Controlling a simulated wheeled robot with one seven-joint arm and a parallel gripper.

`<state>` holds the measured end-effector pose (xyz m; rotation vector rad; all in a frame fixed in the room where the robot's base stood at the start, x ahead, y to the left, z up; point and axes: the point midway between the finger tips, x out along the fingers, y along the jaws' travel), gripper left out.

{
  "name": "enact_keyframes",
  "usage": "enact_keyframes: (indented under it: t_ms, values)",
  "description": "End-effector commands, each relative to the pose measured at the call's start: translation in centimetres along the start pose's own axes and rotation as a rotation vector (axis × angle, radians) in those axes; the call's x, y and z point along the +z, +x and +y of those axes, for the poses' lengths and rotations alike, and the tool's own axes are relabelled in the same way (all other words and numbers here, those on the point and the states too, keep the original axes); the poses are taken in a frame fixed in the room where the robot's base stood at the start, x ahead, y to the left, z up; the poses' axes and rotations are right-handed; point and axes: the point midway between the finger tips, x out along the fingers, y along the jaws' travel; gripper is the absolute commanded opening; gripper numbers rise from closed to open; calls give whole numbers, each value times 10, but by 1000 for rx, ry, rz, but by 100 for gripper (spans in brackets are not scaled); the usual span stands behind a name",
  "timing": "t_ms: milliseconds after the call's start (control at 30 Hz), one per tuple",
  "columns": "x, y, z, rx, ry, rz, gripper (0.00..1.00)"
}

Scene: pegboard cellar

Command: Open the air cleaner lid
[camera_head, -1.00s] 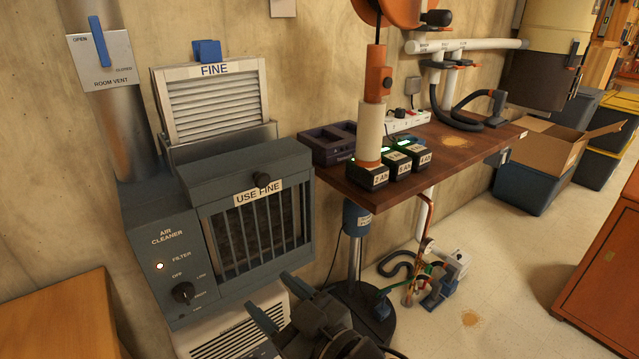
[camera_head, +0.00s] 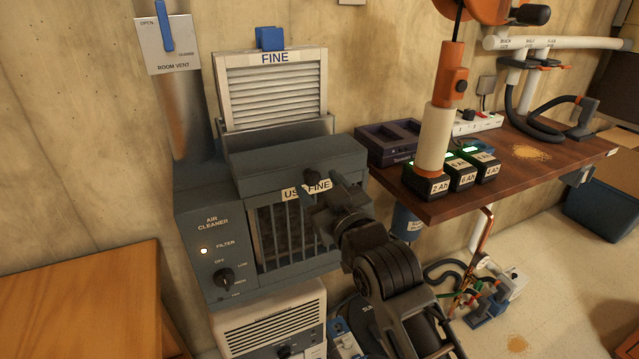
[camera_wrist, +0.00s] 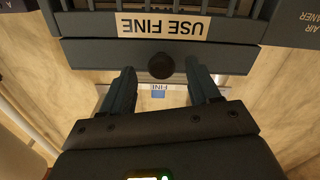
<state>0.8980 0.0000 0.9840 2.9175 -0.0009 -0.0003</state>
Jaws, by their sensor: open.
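The dark grey air cleaner (camera_head: 212,262) stands against the wall, with a barred front and a "USE FINE" label. Its top lid (camera_head: 285,160) lies shut, with a round dark knob (camera_head: 312,177) at its front edge. The knob also shows in the wrist view (camera_wrist: 161,66), upside down. My gripper (camera_head: 325,197) is at the front of the lid, close to the knob. In the wrist view, the open fingers (camera_wrist: 160,76) stand either side of the knob with gaps; contact does not show. My gripper hides part of the label and bars.
A louvred "FINE" filter (camera_head: 272,92) stands upright behind the lid. A blue-handled room vent switch (camera_head: 165,30) is up left. A wooden bench (camera_head: 480,180) with batteries (camera_head: 428,185) and a hanging orange tool (camera_head: 455,75) is close right of my arm. A wooden cabinet (camera_head: 85,300) is lower left.

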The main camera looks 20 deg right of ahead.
Motion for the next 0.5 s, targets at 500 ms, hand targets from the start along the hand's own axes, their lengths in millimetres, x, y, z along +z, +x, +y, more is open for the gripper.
enact_keyframes:
  t_ms: [500]
  values:
    - [0,12,0,0,0,0,54]
